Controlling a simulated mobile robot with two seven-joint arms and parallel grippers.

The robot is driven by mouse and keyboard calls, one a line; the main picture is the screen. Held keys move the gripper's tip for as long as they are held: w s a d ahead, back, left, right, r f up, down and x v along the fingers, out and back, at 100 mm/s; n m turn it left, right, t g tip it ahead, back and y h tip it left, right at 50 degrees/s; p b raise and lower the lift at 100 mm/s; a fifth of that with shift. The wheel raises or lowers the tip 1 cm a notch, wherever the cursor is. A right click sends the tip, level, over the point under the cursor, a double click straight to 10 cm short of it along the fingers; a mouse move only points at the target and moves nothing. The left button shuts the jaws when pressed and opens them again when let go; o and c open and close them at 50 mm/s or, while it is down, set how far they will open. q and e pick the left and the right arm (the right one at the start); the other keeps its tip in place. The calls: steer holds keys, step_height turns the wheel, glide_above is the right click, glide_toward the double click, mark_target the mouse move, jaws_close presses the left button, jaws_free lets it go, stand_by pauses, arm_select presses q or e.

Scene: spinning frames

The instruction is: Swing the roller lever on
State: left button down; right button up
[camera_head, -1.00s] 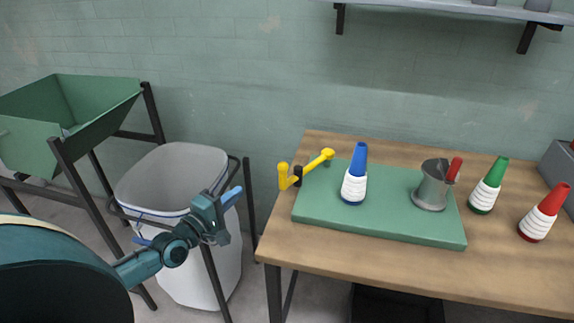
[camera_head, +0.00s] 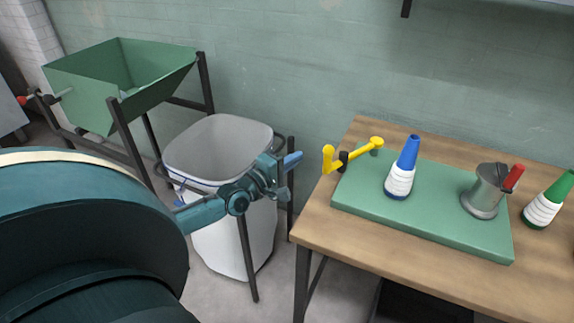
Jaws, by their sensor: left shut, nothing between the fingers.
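A yellow lever (camera_head: 362,148) with a rounded knob sits on a dark pivot at the left edge of the green board; it looks like the roller lever, though I cannot be sure. Its arm slants up to the right, and a short yellow upright stands at its left end. My left gripper (camera_head: 290,163) is shut and empty, in front of the white bin and left of the table, apart from the lever. My right gripper is not in view.
The green board (camera_head: 440,225) on the wooden table (camera_head: 345,235) bears a blue-topped cone (camera_head: 402,170) and a grey can (camera_head: 484,192) with a red handle. A green-topped cone (camera_head: 550,200) stands right. The white bin (camera_head: 222,245) and green hopper (camera_head: 120,80) stand left.

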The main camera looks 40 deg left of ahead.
arm_select(q)
steer(key=w+d+p, duration=0.2)
steer(key=w+d, duration=0.1)
steer(key=d, duration=0.1)
steer(key=shift+w, duration=0.3)
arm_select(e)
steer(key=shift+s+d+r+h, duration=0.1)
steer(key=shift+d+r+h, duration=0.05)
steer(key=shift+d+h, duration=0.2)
arm_select(q)
steer(key=shift+d, duration=0.1)
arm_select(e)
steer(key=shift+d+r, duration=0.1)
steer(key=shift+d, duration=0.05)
